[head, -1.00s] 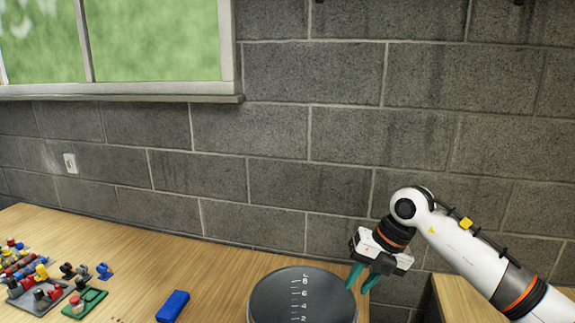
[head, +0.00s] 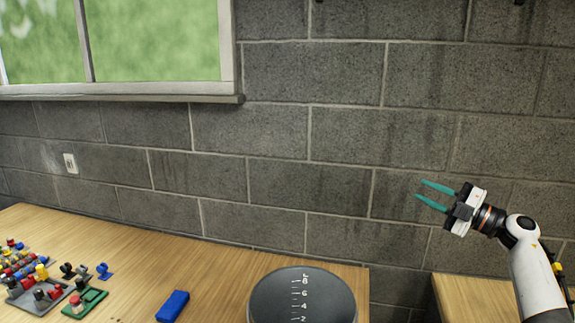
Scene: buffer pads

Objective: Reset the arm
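My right gripper (head: 432,196) is in the right half of the head view, raised in front of the grey block wall. Its two teal fingers point left and are spread apart, with nothing between them. It is above and to the right of the dark round disc, clear of the tables. My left gripper does not show in the head view.
The dark round disc with white number marks (head: 270,300) is at the right end of the wooden table (head: 190,262). A blue block (head: 172,306) lies left of it. Several coloured parts and a green plate (head: 84,303) sit at far left. Another wooden table (head: 475,295) stands right, past a gap.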

